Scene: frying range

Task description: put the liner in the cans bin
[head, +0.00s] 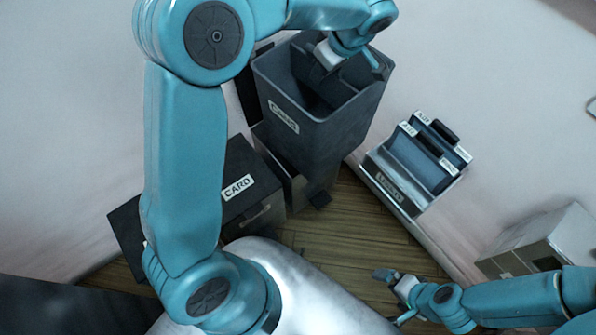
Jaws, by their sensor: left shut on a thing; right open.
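The cans bin (335,140) is a tall dark grey open-topped bin at the upper middle, with a white label on its front. My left gripper (349,58) is at the bin's mouth, near its far right rim. It is shut on a dark thing, apparently the liner (318,84), which shows inside the bin's opening. The fingers partly hide the grip, and the liner's lower part is hidden by the bin walls. My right gripper (392,296) is open and empty, low over the floor at the lower right.
A labelled rack (376,178) right of the bin holds blue-grey packs (415,155) with white tags. A dark box labelled CARD (245,205) stands left of the bin. A pale box (535,245) stands at the right.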

